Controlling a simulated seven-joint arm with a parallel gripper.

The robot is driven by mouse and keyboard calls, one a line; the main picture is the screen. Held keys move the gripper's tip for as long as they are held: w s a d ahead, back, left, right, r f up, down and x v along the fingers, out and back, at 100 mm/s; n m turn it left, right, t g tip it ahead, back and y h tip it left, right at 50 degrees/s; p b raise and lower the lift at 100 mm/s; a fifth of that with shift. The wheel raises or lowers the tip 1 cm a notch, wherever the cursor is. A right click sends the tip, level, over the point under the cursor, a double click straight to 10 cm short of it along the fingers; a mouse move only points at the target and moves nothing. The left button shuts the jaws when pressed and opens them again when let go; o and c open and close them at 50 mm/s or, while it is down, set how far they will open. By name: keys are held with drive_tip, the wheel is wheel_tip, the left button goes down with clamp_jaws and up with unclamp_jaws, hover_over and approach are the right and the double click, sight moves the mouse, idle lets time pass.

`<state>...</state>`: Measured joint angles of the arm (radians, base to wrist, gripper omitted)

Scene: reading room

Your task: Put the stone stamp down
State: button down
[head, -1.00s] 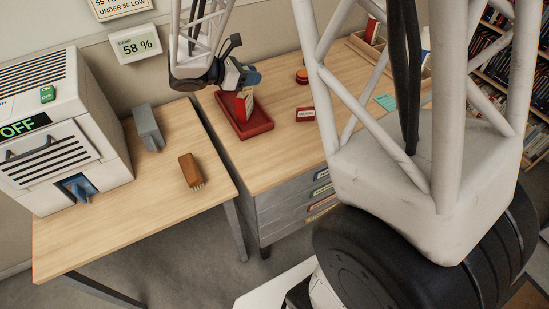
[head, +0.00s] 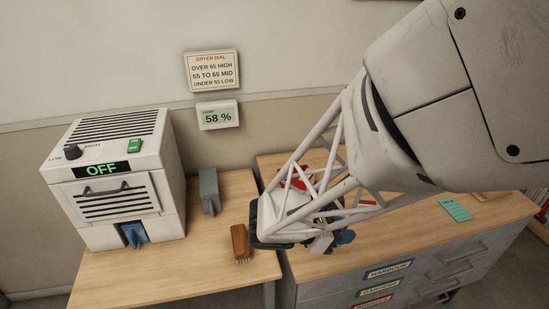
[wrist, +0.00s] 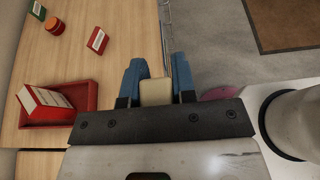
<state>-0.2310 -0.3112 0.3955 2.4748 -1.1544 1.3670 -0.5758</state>
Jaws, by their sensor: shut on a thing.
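The stone stamp appears to be the pale cream block (wrist: 156,92) between the two blue fingers of my gripper (wrist: 157,80) in the wrist view. The fingers are shut on its sides. In the head view my gripper (head: 335,240) is at the front part of the right-hand desk, largely hidden by my arm. A pale block (head: 320,243) shows beside a blue finger there. The wrist view places the gripper by the desk's front edge, with floor to its right. The gap between stamp and desk top cannot be told.
A red tray (wrist: 49,139) holds a red-and-white box (wrist: 42,103). A small red box (wrist: 97,41), an orange-red round pot (wrist: 54,25) and a green box (wrist: 38,9) stand nearby. A brown brush (head: 240,243), grey block (head: 209,190) and dryer (head: 115,180) are on the left table.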

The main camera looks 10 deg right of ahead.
drive_tip(key=s+f, duration=0.1)
drive_tip(key=s, duration=0.5)
wheel_tip(320, 180, down, 10)
drive_tip(key=shift+w+d, duration=0.2)
drive_tip(key=shift+w, duration=0.1)
idle(0.4)
drive_tip(key=shift+w, duration=0.1)
drive_tip(key=w+d, duration=0.1)
drive_tip(key=w, duration=0.4)
drive_tip(key=w+d+f, duration=0.1)
drive_tip(key=w, duration=0.4)
drive_tip(key=w+d, duration=0.2)
drive_tip(key=w, duration=0.3)
drive_tip(key=shift+w+d+f, duration=0.1)
drive_tip(key=shift+w+f, duration=0.05)
drive_tip(key=shift+f, duration=0.05)
drive_tip(key=shift+f, duration=0.15)
drive_tip(key=shift+f, duration=1.65)
drive_tip(key=shift+f, duration=0.1)
